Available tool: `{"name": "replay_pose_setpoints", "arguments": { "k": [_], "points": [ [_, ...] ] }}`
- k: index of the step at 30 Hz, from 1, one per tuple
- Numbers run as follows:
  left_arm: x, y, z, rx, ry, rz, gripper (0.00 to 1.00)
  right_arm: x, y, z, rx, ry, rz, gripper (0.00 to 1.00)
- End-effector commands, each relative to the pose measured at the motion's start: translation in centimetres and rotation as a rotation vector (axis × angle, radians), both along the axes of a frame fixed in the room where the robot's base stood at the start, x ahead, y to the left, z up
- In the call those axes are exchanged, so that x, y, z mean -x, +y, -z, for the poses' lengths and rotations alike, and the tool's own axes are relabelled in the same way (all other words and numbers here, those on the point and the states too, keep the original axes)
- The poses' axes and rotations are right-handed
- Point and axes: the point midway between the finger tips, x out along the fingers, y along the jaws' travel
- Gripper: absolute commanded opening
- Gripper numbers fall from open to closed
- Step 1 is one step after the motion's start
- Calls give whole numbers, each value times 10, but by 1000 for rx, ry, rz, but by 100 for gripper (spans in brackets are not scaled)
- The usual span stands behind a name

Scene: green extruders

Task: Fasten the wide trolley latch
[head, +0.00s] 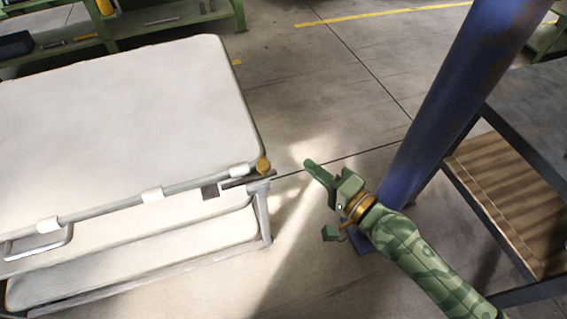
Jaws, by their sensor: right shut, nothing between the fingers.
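The wide trolley (130,110) fills the left of the head view, with a broad white top and a lower white shelf. At its near right corner a brass-coloured knob (263,166) stands on the edge. A small grey plate (210,191) and a thin bar sit on the edge just left of it. These look like the latch parts, but I cannot tell how the latch is set. My right gripper (313,168), green, is shut and empty, to the right of the knob and apart from the trolley. My left gripper is not in view.
A blue, rust-marked post (440,110) stands just behind my right arm. A dark bench with a slatted wooden shelf (510,195) is at the right. Green benches (170,20) line the back left. Floor between trolley and post is clear.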

Motion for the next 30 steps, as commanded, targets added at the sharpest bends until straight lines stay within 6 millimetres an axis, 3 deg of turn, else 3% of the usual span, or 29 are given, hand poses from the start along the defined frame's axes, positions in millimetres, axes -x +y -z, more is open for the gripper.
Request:
{"name": "replay_pose_setpoints", "arguments": {
  "k": [7, 15, 30],
  "points": [
    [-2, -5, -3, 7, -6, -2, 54, -37, 36, 1, -2, -1, -1, 0],
    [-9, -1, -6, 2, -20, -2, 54, -20, 62, 8, 1, 1, 0, 0],
    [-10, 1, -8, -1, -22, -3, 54, -15, 74, 7, 1, 0, -1, 0]
  ]
}}
